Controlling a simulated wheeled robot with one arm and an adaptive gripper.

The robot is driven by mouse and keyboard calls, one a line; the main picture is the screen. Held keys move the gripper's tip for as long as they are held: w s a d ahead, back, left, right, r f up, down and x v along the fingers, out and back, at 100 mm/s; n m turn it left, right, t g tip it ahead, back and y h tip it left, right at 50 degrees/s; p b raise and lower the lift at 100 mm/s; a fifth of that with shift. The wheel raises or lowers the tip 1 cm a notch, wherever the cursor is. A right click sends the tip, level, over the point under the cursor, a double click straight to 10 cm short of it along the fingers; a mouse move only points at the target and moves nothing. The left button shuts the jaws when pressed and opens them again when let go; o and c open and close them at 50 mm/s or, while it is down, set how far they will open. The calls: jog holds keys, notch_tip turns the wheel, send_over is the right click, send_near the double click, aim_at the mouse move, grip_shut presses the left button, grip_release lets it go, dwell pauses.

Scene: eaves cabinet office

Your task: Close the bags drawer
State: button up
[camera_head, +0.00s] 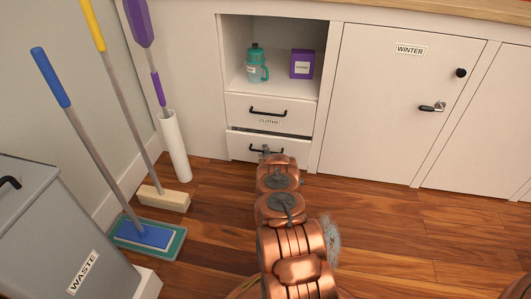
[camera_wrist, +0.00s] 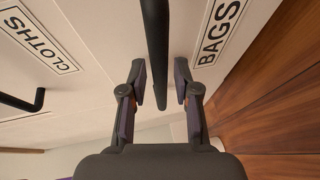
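The bags drawer (camera_head: 240,146) is the lower of two white drawers, and a dark gap along its top shows it slightly open. Its BAGS label (camera_wrist: 219,31) is at the upper right in the wrist view. Its black bar handle (camera_wrist: 157,40) comes down from the top edge between my gripper's fingers. My gripper (camera_wrist: 161,84) is open, one finger on each side of the handle, with small gaps visible. In the head view my gripper (camera_head: 267,153) is at the drawer's front and hides part of it.
The cloths drawer (camera_head: 290,115) above looks shut. An open shelf (camera_head: 240,84) holds a teal bottle (camera_head: 257,67) and a purple box (camera_head: 302,64). Mops and brooms (camera_head: 84,137) and a grey waste bin (camera_head: 70,235) stand left. A winter door (camera_head: 385,110) is right; floor there is clear.

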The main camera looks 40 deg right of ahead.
grip_shut()
dwell(0.4)
